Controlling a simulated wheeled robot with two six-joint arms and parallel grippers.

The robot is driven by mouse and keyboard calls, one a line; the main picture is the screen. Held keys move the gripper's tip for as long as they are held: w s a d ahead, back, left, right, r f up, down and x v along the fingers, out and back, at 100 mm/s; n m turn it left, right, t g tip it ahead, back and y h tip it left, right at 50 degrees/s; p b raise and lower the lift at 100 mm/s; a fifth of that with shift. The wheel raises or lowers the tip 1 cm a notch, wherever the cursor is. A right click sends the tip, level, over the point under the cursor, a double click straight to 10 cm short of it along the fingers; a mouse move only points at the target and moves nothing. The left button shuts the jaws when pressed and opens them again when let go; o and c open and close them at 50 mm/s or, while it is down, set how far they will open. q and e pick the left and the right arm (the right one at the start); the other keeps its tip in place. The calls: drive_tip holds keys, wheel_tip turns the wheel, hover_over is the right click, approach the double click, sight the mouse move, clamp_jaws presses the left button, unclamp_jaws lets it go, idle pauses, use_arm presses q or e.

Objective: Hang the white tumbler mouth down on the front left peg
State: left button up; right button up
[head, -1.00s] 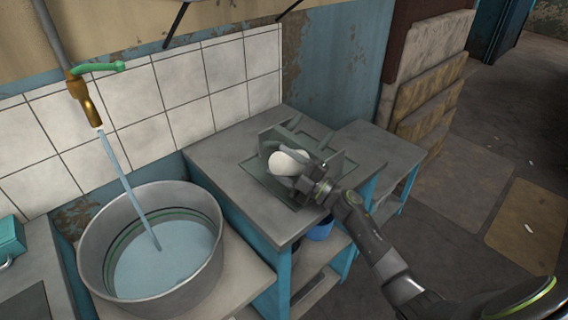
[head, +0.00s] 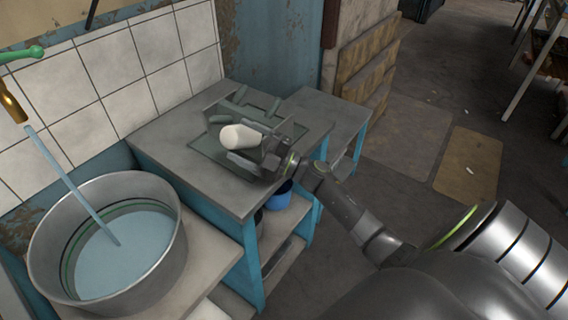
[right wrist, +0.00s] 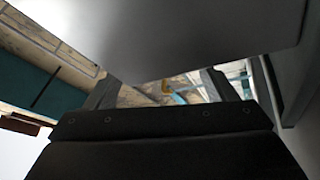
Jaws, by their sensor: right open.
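The white tumbler (head: 240,137) is at the grey peg rack (head: 206,146) on the counter. It looks tilted, with its rounded end toward the left. Its mouth is not visible, and I cannot tell whether a peg is inside it. My right gripper (head: 256,156) is open close around or beside the tumbler's right end; contact is unclear. In the right wrist view the open fingers (right wrist: 160,88) stand wide apart, and a large pale surface fills the top. The front left peg cannot be made out clearly. My left gripper is not in view.
A round metal basin (head: 168,245) of water stands at the lower left, under a running tap (head: 12,106). The grey counter (head: 165,140) is clear left of the rack. A blue container (head: 279,196) is on the shelf below. A tiled wall rises behind.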

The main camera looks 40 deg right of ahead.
use_arm(q)
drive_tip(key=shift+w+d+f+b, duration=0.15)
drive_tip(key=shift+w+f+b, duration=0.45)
drive_tip(key=shift+b, duration=0.4)
use_arm(e)
drive_tip(key=w+f+v, duration=0.1)
drive_tip(key=v, duration=1.3)
drive_tip(key=shift+d+m+h, duration=0.35)
drive_tip(key=shift+m+h, duration=0.05)
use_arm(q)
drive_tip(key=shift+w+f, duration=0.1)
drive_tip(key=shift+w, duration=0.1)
use_arm(e)
drive_tip(key=shift+a+r, duration=0.1)
drive_tip(key=shift+s, duration=0.15)
